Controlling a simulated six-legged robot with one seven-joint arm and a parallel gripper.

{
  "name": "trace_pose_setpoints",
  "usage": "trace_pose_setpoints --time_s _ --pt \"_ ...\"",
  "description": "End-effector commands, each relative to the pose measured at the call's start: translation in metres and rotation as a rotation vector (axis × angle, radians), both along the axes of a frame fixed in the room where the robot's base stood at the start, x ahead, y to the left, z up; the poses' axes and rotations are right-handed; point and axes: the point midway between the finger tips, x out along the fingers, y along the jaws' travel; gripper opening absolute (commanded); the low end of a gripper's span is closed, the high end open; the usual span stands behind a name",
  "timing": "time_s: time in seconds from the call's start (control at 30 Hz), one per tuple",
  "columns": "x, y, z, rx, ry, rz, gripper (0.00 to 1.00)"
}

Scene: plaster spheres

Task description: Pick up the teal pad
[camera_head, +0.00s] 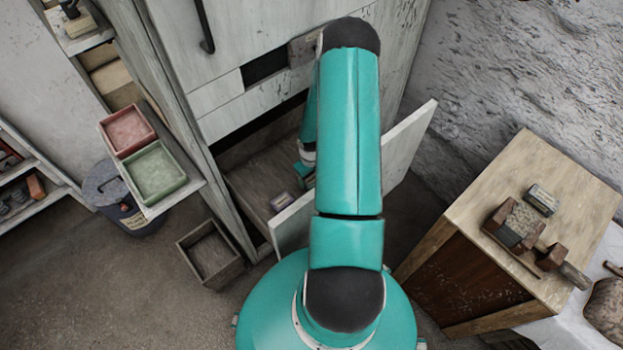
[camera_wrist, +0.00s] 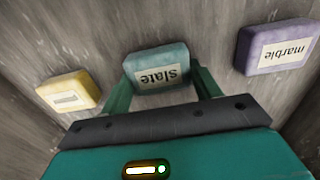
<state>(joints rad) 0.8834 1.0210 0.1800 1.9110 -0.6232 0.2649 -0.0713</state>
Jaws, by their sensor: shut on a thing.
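The teal pad (camera_wrist: 157,60) carries a label reading "slate", upside down in the wrist view. My gripper (camera_wrist: 160,86) is shut on it, with one finger at each side of the pad. The pad is close to the grey wooden surface behind it; I cannot tell whether it still touches that surface. In the head view my own arm hides most of the gripper, which reaches down into the open drawer (camera_head: 252,181).
A yellow pad (camera_wrist: 68,92) lies left of the teal one, and a purple pad (camera_wrist: 277,48) labelled "marble" lies right. A wooden cabinet (camera_head: 520,215) stands at right.

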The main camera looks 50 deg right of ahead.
Motion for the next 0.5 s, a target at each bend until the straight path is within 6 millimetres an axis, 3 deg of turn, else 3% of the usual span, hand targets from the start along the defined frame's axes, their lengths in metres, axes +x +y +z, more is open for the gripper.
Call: trace_pose_setpoints --time_s 0.27,0.5 --pt "0.000 -0.001 0.022 -0.002 -0.002 -0.002 0.41" --pt "0.001 -0.001 0.070 -0.003 -0.004 -0.002 0.41"
